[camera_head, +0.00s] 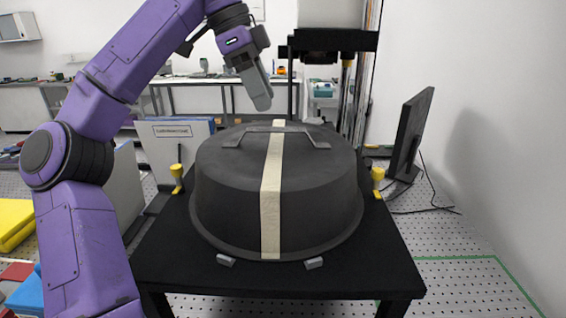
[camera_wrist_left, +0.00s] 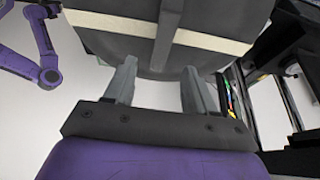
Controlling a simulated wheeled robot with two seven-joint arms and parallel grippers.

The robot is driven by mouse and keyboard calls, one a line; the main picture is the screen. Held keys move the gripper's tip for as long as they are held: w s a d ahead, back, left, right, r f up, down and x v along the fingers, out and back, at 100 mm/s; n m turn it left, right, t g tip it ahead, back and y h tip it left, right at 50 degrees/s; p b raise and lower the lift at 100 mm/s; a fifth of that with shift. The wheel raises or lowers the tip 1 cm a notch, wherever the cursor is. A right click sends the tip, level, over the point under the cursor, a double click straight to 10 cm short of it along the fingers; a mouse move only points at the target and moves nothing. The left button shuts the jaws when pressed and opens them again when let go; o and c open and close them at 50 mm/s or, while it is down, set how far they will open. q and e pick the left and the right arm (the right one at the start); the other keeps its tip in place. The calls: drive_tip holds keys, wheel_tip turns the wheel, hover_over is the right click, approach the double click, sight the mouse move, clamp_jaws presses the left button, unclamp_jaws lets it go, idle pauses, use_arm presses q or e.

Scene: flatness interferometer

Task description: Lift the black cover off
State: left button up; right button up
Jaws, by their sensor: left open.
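The black cover (camera_head: 230,205) is a large round dome with a flat top and a wide rim, sitting on a black table (camera_head: 175,265). A cream strap (camera_head: 272,195) runs over its middle from back to front. A dark bar handle (camera_head: 275,132) stands on its top, and the strap passes at its middle. My left gripper (camera_head: 262,100) is above the cover's back left edge, fingers pointing down, apart from the handle. In the left wrist view its two fingers (camera_wrist_left: 158,82) are apart and empty, with the cover (camera_wrist_left: 125,20) and strap (camera_wrist_left: 140,25) beyond them. My right gripper is not seen.
Yellow posts stand left (camera_head: 177,178) and right (camera_head: 378,182) of the cover. Two small grey blocks (camera_head: 226,261) (camera_head: 314,263) sit at its front rim. A dark column assembly (camera_head: 340,80) rises behind it. A monitor (camera_head: 410,130) stands at right.

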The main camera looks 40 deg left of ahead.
sight(274, 128)
use_arm(q)
drive_tip(key=shift+s+d+f, duration=0.15)
drive_tip(key=shift+s+f, duration=0.05)
drive_tip(key=shift+f, duration=0.3)
drive_tip(key=x, duration=0.1)
drive_tip(key=p+x, duration=0.1)
drive_tip(key=x, duration=0.3)
drive_tip(key=shift+w+a+f, duration=0.15)
drive_tip(key=shift+w+a, duration=0.1)
drive_tip(key=shift+w, duration=0.2)
drive_tip(key=shift+f, duration=0.2)
drive_tip(key=shift+s+d, duration=0.1)
drive_tip(key=shift+s, duration=0.15)
drive_tip(key=shift+w+f, duration=0.1)
drive_tip(key=shift+w, duration=0.05)
drive_tip(key=shift+f+b, duration=0.15)
drive_tip(key=shift+b, duration=0.25)
clamp_jaws()
idle(0.6)
